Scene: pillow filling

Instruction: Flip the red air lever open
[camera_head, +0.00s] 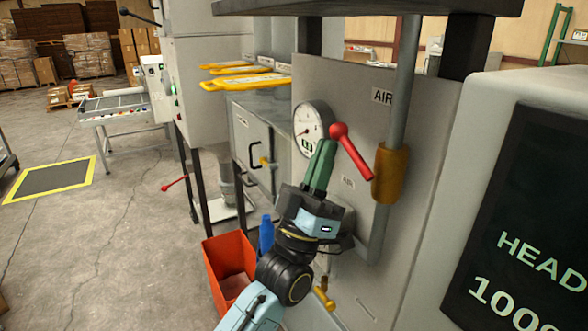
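The red air lever (356,155) has a ball knob at its upper left end and slopes down to the right to an orange-brown valve body (390,174) on a grey vertical pipe. An AIR label is on the panel above it. My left gripper (328,146) reaches up from below, with its two green fingers close together side by side. The fingertips are just left of and below the red knob; I cannot tell whether they touch it. Nothing shows held between the fingers. My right gripper is not in view.
A round pressure gauge (311,128) sits on the panel directly behind and left of the fingers. A red-orange bin (226,271) and a blue bottle (266,233) are below left. A grey housing with a dark screen (530,230) stands at the right. Yellow-edged trays (245,80) project at upper left.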

